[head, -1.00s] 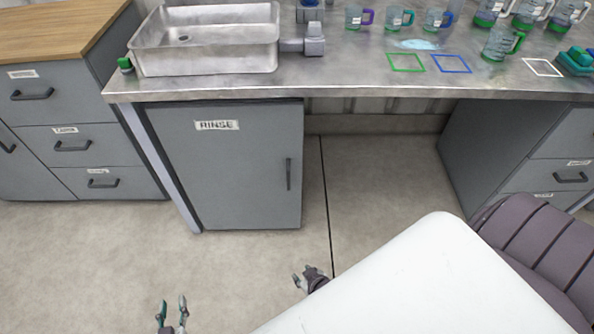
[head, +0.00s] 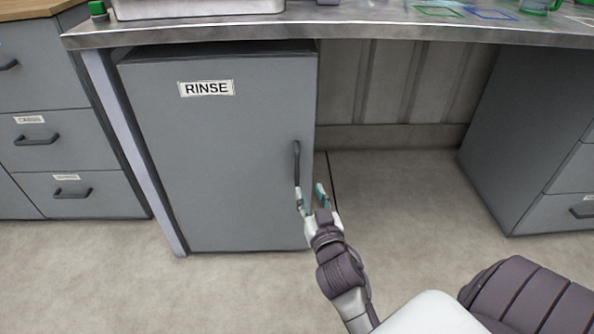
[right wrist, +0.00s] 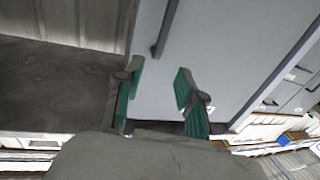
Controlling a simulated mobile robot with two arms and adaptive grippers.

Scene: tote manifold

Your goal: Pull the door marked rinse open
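The grey door marked RINSE (head: 225,165) is on the cabinet under the metal counter and looks shut. Its dark vertical bar handle (head: 297,162) is near the right edge. My right gripper (head: 310,192) is open and empty at the handle's lower end, with its green-padded fingers pointing up toward the door. In the right wrist view the handle (right wrist: 166,30) lies ahead of the fingertips, in line with the gap between the parted fingers (right wrist: 157,85). I cannot tell whether a finger touches the handle. My left gripper is out of view.
The counter edge (head: 380,32) runs above the door. Drawer units stand at the left (head: 75,150) and the right (head: 545,165). The floor (head: 405,195) right of the cabinet is clear, and there is open floor in front of the door.

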